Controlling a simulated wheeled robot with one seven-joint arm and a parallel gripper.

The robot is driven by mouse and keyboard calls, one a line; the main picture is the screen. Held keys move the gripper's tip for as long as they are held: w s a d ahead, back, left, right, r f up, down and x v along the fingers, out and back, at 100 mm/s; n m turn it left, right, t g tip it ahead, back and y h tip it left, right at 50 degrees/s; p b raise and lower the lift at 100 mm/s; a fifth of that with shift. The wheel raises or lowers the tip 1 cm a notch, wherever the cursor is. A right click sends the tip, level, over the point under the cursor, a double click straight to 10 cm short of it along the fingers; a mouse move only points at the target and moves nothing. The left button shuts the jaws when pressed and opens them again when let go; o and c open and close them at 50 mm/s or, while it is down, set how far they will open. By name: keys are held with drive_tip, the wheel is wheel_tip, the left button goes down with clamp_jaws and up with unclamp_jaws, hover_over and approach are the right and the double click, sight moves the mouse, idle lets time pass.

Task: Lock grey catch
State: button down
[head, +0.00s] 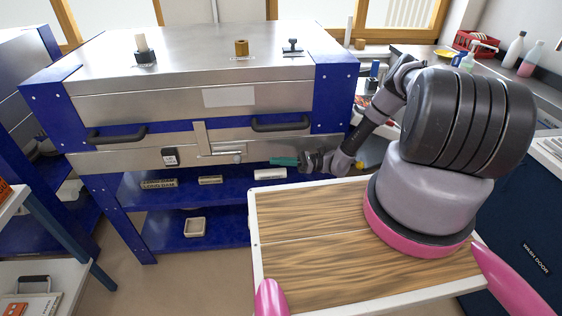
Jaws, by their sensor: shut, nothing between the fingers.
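The grey catch (228,150) is on the front of the kiln (120,108), below the lid seam and between the two dark lid handles. It has a pale upright plate on its left and a horizontal bar with a small end piece on its right. The bar lies about level. Whether the catch is locked is too small to tell. The kiln lid (180,60) is down. My gripper (272,161) is shut and empty, its green fingers pointing left towards the catch's right end, with a small gap showing between them in the picture.
Black lid handles stand out at left (115,135) and right (280,124). Below, a blue shelf (215,198) holds several small pieces. A wood-topped board (310,225) lies in front, under my arm.

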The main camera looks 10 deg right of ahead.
approach(236, 161)
drive_tip(key=w+a, duration=0.2)
drive_tip(key=a, duration=0.3)
drive_tip(key=shift+s+d+r, duration=0.1)
drive_tip(key=shift+s+r, duration=0.05)
drive_tip(key=shift+s, duration=0.05)
drive_tip(key=a, duration=0.5)
drive_tip(key=shift+a, duration=0.2)
drive_tip(key=shift+w+a, duration=0.1)
drive_tip(key=shift+a, duration=0.2)
drive_tip(key=shift+d, duration=0.45)
drive_tip(key=d+f, duration=0.2)
drive_tip(key=d, duration=1.1)
drive_tip(key=shift+s+d, duration=0.15)
drive_tip(key=shift+s, duration=0.1)
drive_tip(key=shift+f, duration=0.1)
